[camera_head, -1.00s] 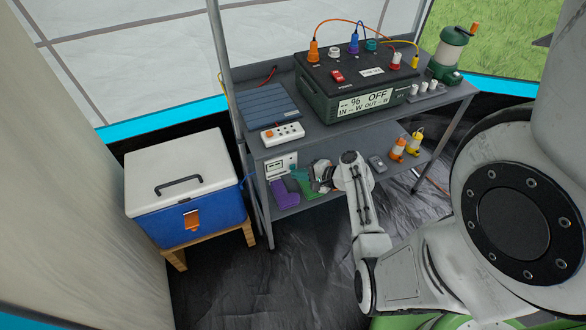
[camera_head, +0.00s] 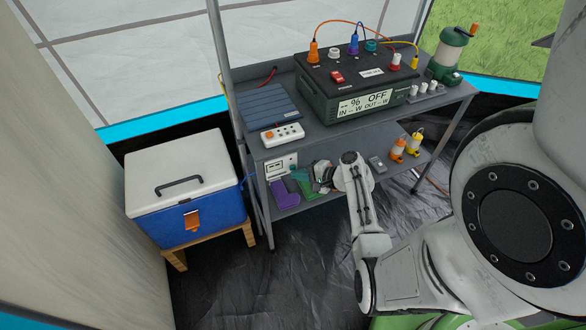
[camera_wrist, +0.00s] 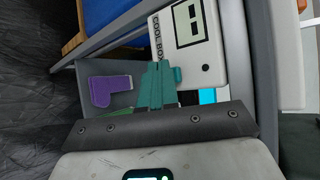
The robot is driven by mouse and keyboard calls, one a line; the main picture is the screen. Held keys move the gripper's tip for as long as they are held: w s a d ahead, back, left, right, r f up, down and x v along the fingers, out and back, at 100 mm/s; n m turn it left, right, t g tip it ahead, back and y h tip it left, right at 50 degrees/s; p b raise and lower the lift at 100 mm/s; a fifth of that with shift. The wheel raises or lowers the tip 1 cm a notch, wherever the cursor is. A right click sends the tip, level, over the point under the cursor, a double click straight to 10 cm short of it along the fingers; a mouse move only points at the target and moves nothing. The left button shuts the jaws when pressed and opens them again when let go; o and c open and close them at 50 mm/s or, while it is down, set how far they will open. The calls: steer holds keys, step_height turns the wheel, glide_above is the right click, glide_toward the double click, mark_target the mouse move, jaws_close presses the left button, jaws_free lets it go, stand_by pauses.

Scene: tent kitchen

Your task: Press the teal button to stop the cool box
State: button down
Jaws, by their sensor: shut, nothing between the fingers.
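The white cool box panel (camera_wrist: 207,62), labelled COOL BOX, with a small display, is at the upper right of the wrist view. In the head view, the panel (camera_head: 281,164) is at the left end of the lower shelf. My gripper (camera_wrist: 165,65) has teal fingers closed together, with nothing between them. The tips overlap the panel's edge near the label; I cannot tell if they touch it. In the head view, my gripper (camera_head: 298,172) is just in front of the panel. The blue cool box (camera_head: 190,205) with a white lid stands at left.
A purple item (camera_head: 285,194) lies on the lower shelf (camera_head: 318,202) below the panel; it also shows in the wrist view (camera_wrist: 108,90). A grey post (camera_head: 257,190) stands left of the panel. A power station (camera_head: 358,85) reading OFF and a power strip (camera_head: 283,134) sit above.

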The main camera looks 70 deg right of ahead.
steer(key=shift+s+a+p, duration=0.65)
steer(key=shift+s+a, duration=0.3)
steer(key=shift+a, duration=0.2)
steer(key=shift+s+a+p, duration=0.65)
steer(key=shift+s+a, duration=0.3)
steer(key=shift+a, duration=0.2)
